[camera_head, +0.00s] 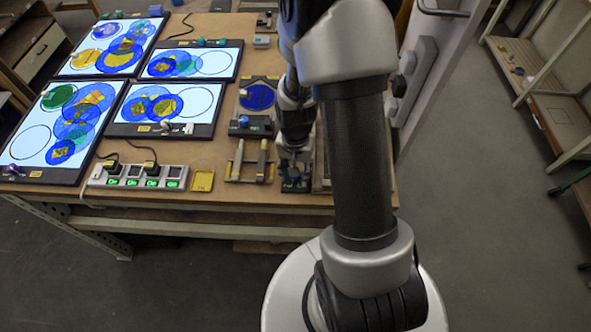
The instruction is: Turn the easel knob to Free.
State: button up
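My gripper (292,160) points down at the front right of the wooden workbench, partly behind my own arm. Its fingers are small and dark, so I cannot tell whether they are open or shut. Just below it, near the bench's front edge, is a small dark block (296,187) with a bluish part on top. I cannot tell whether this is the easel knob, whether the gripper touches it, or how it is turned. No "Free" label is readable.
Several lit panels (115,45) with coloured discs cover the left of the bench (240,212). A power strip (135,177) and yellow tray (203,181) lie at the front. A clamp-like fixture (233,172) and a blue-disc stand (245,126) are left of my gripper.

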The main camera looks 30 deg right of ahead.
jog(key=shift+o, duration=0.3)
notch_tip(320, 180, up, 12)
dwell(0.5)
dwell(0.3)
